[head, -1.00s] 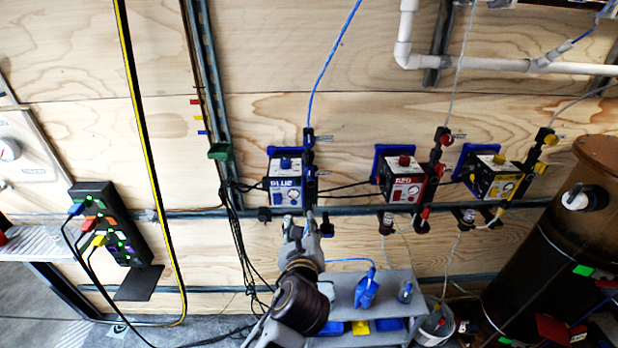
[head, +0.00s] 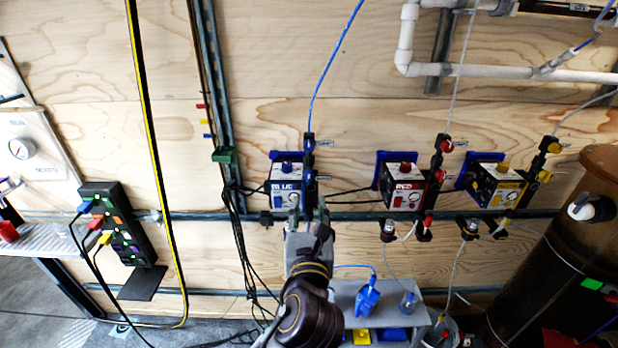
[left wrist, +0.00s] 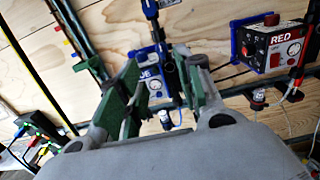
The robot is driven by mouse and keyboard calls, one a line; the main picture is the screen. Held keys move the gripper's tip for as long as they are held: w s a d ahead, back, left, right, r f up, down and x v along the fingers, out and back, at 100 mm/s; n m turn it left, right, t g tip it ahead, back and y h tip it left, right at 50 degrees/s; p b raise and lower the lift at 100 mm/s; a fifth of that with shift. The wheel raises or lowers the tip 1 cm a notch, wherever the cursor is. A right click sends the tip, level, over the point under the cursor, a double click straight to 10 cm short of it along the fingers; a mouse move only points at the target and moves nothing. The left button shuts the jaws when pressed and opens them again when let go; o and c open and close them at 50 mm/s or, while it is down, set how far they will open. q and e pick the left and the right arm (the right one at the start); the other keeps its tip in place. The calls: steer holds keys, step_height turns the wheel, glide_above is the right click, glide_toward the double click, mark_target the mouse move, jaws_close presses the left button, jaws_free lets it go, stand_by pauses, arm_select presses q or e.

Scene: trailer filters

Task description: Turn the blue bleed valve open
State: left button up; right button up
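The blue unit (head: 286,183) is a box with a white front marked BLUE, mounted on the wall. A black vertical manifold (head: 309,160) with blue fittings stands along its right side. My left gripper (head: 308,216) is just below and in front of this manifold, fingers pointing up at it. In the left wrist view its two green-padded fingers (left wrist: 157,88) are apart, with the blue unit (left wrist: 153,78) and part of the manifold (left wrist: 165,50) behind the gap. The gripper hides the manifold's lower end, and I cannot make out the blue bleed valve. My right gripper is not in view.
The red unit (head: 404,187) and yellow unit (head: 494,186) hang to the right. Black cables (head: 238,240) hang left of my gripper. A brown cylinder (head: 560,265) stands far right.

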arm_select(q)
steer(key=w, duration=0.1)
glide_toward(309, 175)
steer(key=w, duration=0.3)
steer(key=w+p, duration=0.1)
steer(key=w, duration=0.3)
steer(key=shift+w+r, duration=0.1)
steer(key=shift+w, duration=0.95)
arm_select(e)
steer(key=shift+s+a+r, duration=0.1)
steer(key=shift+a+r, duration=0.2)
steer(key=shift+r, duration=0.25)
arm_select(q)
jaws_close()
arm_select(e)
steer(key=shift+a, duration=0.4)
